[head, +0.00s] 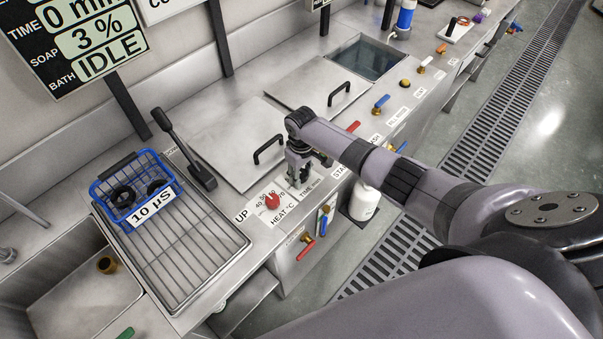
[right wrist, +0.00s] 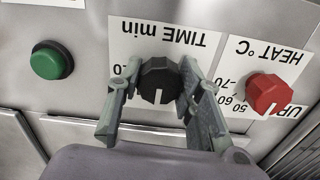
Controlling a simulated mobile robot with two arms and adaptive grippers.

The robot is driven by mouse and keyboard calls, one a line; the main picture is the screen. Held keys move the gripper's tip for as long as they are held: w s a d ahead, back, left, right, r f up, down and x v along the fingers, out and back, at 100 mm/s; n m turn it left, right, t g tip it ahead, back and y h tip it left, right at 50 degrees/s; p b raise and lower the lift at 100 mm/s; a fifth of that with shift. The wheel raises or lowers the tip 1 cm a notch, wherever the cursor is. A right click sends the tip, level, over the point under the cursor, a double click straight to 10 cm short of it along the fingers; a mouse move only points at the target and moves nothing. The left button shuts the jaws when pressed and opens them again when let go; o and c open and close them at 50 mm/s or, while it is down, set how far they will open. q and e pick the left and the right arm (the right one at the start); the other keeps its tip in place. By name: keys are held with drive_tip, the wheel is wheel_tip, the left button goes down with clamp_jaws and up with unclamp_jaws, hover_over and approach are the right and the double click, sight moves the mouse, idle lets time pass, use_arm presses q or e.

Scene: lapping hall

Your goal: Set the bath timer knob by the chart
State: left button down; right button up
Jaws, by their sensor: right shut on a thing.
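The bath timer knob (right wrist: 158,82) is black with a white pointer line, on a white "TIME min" label (right wrist: 170,42) in the right wrist view, where the label appears upside down. My right gripper (right wrist: 158,92) is shut on the knob, one finger on each side. Most numbers of the time scale are hidden by the fingers. In the head view my right gripper (head: 298,172) hides the knob. The black status board (head: 85,40) at the top left reads TIME 0 min, SOAP 3 %, BATH IDLE. No chart is readable. My left gripper is not in view.
A red heat knob (right wrist: 266,94) is beside the timer knob, with a green button (right wrist: 51,60) on its other side. A blue basket (head: 125,190) marked 10 µS stands on a wire rack (head: 190,262). Closed bath lids (head: 225,140) lie behind the panel.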

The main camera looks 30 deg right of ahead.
sight(302, 173)
drive_tip(key=o, duration=1.2)
drive_tip(key=shift+c, duration=0.2)
wheel_tip(302, 173, up, 12)
